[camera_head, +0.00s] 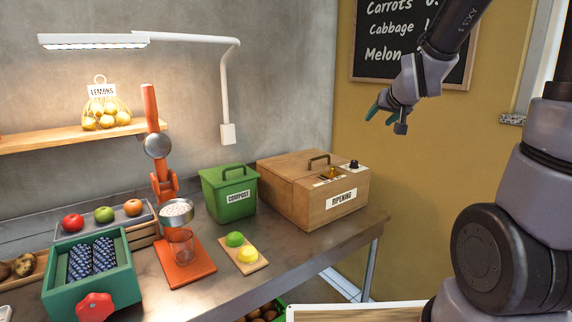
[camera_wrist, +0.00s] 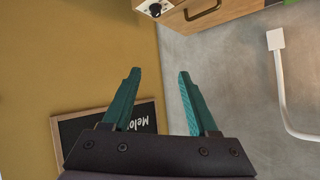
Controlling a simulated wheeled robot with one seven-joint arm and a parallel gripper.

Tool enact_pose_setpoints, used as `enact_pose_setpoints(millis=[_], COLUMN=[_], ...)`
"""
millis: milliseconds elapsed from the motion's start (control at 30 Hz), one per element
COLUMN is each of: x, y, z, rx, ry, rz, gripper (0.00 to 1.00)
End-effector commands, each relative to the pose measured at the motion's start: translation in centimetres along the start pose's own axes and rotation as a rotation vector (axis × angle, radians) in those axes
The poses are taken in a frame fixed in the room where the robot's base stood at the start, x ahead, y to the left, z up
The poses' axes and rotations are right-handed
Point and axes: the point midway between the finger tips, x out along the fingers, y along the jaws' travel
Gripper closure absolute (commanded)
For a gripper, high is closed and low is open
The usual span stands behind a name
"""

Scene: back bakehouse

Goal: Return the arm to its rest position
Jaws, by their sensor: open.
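My gripper (camera_head: 388,115) is raised in the air at the upper right of the head view, in front of the yellow wall and the chalkboard. It hangs well above and to the right of the wooden ripening box (camera_head: 312,190). In the wrist view my gripper (camera_wrist: 158,75) shows two teal fingers spread apart, with nothing between them. My arm (camera_head: 440,60) reaches in from the top right, bent.
The metal table (camera_head: 290,258) holds a green compost bin (camera_head: 229,193), an orange press (camera_head: 160,170), a lime (camera_head: 235,239), a lemon (camera_head: 247,254) and a green roller device (camera_head: 92,275). A lamp (camera_head: 228,85) overhangs it. The chalkboard (camera_head: 462,72) hangs behind my gripper.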

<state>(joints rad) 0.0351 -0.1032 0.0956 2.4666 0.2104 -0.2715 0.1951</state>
Motion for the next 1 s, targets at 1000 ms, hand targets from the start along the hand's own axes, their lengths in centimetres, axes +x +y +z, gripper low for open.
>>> enact_pose_setpoints(millis=[1000], x=[-23.6], y=[-0.2], z=[7.2], rx=[0.221], ry=[-0.421], rz=[-0.024], gripper=[0.41])
